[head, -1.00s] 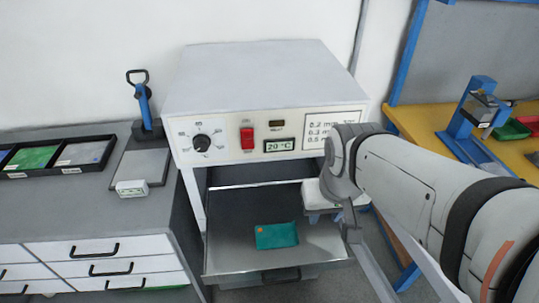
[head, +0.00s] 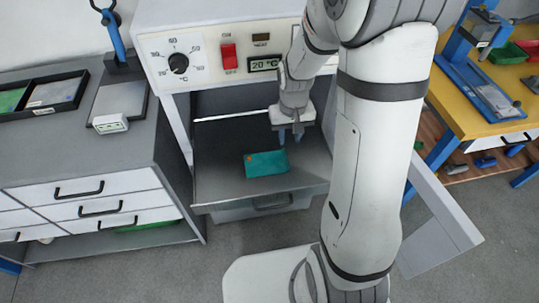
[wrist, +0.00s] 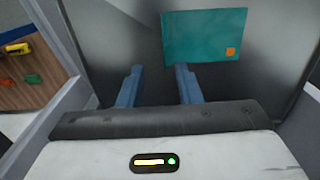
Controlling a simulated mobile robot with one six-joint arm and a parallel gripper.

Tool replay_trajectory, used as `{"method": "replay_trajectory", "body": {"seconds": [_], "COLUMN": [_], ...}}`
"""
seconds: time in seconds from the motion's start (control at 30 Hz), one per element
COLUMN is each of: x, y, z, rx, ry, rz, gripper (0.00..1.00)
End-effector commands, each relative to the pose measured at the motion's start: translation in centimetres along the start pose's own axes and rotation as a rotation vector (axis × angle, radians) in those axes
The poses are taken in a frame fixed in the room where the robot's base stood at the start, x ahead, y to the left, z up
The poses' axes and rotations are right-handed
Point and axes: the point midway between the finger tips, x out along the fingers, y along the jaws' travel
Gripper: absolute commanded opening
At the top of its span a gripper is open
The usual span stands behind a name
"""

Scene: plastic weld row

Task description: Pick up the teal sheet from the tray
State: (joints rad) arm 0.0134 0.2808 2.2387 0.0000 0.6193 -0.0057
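The teal sheet (head: 266,164) lies flat on the pulled-out grey tray (head: 225,190) under the white oven. It has a small orange mark at one corner. In the wrist view the teal sheet (wrist: 205,36) is beyond my fingertips, mostly to the right of centre. My gripper (head: 289,136) points down over the tray, just behind the sheet in the head view. In the wrist view the two blue fingers of my gripper (wrist: 159,72) are apart with nothing between them. The fingers look clear of the sheet.
The white oven (head: 205,15) with a dial, red switch and 20 °C display stands behind the tray. A grey bench with drawers (head: 95,185) is at left. A yellow table (head: 470,95) with a blue press is at right. Open floor lies in front.

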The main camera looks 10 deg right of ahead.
Motion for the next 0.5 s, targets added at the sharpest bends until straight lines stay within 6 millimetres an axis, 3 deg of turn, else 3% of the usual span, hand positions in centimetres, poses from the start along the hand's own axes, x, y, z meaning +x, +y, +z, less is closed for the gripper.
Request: {"method": "replay_trajectory", "body": {"seconds": [0.5], "x": [6.7], "y": [-0.8], "z": [0.1], "rx": [0.001], "ry": [-0.006], "rz": [0.000], "gripper": [0.31]}}
